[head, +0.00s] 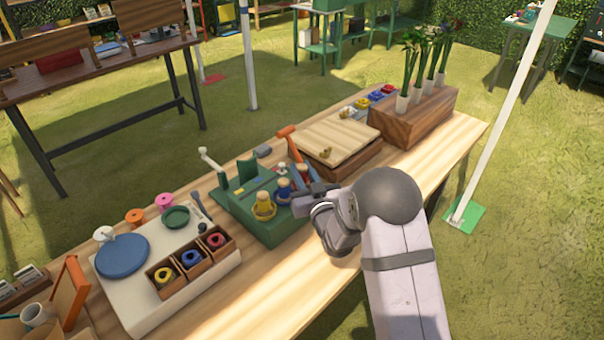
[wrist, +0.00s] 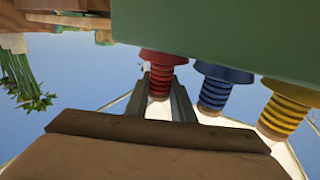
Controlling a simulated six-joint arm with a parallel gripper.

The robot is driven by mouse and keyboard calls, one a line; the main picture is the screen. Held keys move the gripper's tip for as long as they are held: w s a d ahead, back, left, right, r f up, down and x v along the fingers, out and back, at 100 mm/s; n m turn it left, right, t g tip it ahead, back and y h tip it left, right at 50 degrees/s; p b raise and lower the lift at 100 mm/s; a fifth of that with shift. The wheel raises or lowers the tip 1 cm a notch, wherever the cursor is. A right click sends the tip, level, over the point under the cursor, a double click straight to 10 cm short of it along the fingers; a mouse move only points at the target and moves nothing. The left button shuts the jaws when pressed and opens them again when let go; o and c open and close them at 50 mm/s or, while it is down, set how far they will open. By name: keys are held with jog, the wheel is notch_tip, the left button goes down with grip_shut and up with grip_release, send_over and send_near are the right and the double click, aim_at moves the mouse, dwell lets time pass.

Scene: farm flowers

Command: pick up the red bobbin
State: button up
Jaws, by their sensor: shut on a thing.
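The red bobbin (wrist: 163,70) is between the two fingers of my gripper (wrist: 160,100) in the wrist view, and the fingers are shut on it. The wrist view looks upside down, with the green stand across its top and the bobbin still against the stand. In the head view the red bobbin (head: 302,171) is at the right end of a row on the green stand (head: 258,222), partly hidden by my gripper (head: 303,197). The blue bobbin (head: 284,188) and the yellow bobbin (head: 263,207) stand beside it.
An orange-handled tool (head: 288,133) rises behind the stand. A wooden board on a box (head: 335,140) and a flower block (head: 415,118) lie to the right. A white board (head: 190,285) with a blue disc (head: 122,256) lies to the left. The table's front strip is bare.

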aim_at(303, 166)
jog(key=shift+r+b, duration=0.6)
jog(key=shift+r, duration=4.1)
jog(key=shift+d, duration=0.1)
